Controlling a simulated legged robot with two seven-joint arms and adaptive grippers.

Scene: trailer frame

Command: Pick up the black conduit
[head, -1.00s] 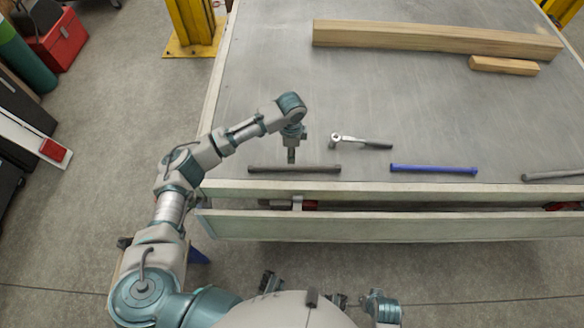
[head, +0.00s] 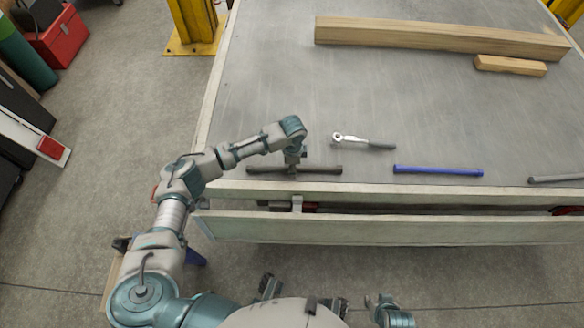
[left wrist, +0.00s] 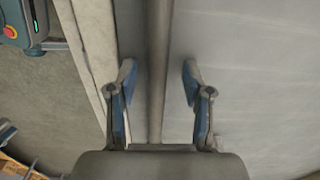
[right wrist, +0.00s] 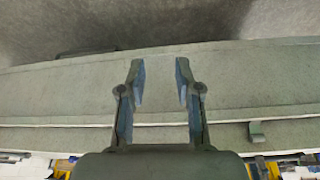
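The black conduit (head: 325,169) is a dark straight rod lying on the grey trailer bed near its front edge. My left gripper (head: 293,168) is over the middle of it, pointing down. In the left wrist view, the conduit (left wrist: 157,60) runs between the two open fingers of my left gripper (left wrist: 160,85), with a gap on each side. My right gripper (right wrist: 159,75) is open and empty in the right wrist view, with the trailer's side panel behind it. In the head view, the right arm shows only in part at the bottom edge.
A blue rod (head: 438,170) and a grey rod (head: 560,179) lie farther right. A long wooden beam (head: 440,38) and a short wood block (head: 510,66) lie at the back. The bed's front rail (head: 400,195) is close to the conduit.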

